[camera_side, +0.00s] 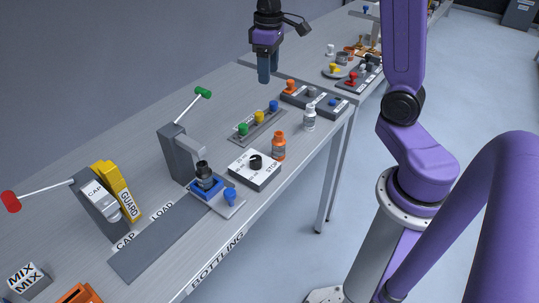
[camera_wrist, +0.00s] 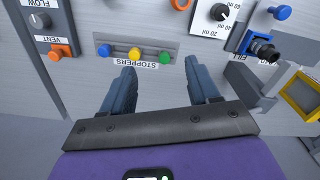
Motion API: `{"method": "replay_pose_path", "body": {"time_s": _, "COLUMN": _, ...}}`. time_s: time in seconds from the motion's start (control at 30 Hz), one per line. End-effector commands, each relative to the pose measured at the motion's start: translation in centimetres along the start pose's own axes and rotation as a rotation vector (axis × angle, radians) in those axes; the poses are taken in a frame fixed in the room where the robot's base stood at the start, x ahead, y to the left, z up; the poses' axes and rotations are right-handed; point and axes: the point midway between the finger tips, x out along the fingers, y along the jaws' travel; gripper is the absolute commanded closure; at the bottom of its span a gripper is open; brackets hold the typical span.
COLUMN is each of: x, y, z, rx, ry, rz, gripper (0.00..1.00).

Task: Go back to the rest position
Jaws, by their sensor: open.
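My gripper (camera_side: 264,72) hangs in the air above the back part of the bottling table in the side view, pointing down. In the wrist view my gripper (camera_wrist: 160,88) shows two blue-grey fingers spread apart with nothing between them. Beyond the fingertips is the stoppers rack (camera_wrist: 158,44) with a blue, a yellow and a green stopper. The same rack (camera_side: 257,125) lies below and in front of my gripper in the side view, apart from it.
An orange bottle (camera_side: 279,146) and a white bottle (camera_side: 309,118) stand near the table's front edge. The air around my gripper looks clear.

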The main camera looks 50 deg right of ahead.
Motion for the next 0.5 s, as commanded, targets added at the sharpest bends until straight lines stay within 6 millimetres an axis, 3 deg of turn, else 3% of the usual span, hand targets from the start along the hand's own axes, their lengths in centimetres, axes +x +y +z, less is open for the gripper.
{"method": "replay_pose_path", "body": {"time_s": 0.03, "x": -0.1, "y": -2.1, "z": 0.6, "rx": -0.051, "ry": 0.001, "rz": -0.001, "gripper": 0.4}}
{"method": "replay_pose_path", "body": {"time_s": 0.2, "x": 0.1, "y": -8.1, "z": 3.4, "rx": -0.197, "ry": 0.005, "rz": -0.003, "gripper": 0.4}}
{"method": "replay_pose_path", "body": {"time_s": 0.5, "x": 1.0, "y": -15.7, "z": 10.7, "rx": -0.456, "ry": 0.01, "rz": -0.01, "gripper": 0.4}}
